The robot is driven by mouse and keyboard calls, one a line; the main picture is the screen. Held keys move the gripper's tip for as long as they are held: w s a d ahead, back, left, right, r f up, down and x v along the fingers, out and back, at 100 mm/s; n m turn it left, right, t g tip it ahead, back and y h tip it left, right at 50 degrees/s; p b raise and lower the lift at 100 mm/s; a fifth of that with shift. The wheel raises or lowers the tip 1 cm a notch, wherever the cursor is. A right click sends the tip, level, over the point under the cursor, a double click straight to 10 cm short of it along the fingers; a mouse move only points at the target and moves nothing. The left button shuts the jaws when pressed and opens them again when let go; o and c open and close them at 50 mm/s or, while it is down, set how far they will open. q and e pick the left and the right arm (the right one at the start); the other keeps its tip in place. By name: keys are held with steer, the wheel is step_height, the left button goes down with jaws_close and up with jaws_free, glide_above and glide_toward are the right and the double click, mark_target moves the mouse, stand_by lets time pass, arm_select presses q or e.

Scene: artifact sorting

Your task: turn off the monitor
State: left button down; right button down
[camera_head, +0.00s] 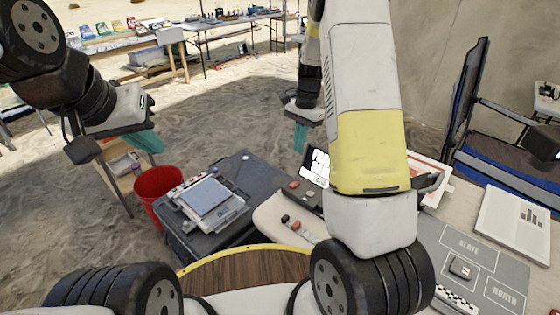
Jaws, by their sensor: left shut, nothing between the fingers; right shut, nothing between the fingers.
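The monitor (315,167) is a small dark-framed screen with a lit white display, standing at the far edge of the light table. My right arm's white and yellow link hides its right part. I cannot make out a power button on it. My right gripper (300,138), with teal fingers, is shut and empty. It points down, slightly left of and above the monitor in the picture, and seems apart from it.
Small red and dark objects (290,222) lie on the table left of my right arm. A grey sorting mat (450,228) and a white chart sheet (512,222) lie at right. A dark case (213,240) with a device and a red bucket (160,190) stand left.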

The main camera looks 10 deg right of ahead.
mark_target(292, 187)
stand_by(0.3)
steer(key=f, duration=0.4)
steer(key=s+a+f, duration=0.1)
steer(key=f, duration=0.8)
steer(key=shift+s+a+f, duration=0.15)
steer(key=shift+a+f, duration=0.15)
steer(key=shift+a, duration=0.05)
steer(key=shift+f, duration=0.15)
steer(key=shift+s+a+f, duration=0.15)
steer(key=shift+a, duration=0.05)
steer(key=shift+d, duration=0.1)
steer(key=shift+w+d+r, duration=0.25)
steer(key=shift+w+d, duration=0.3)
steer(key=shift+d, duration=0.05)
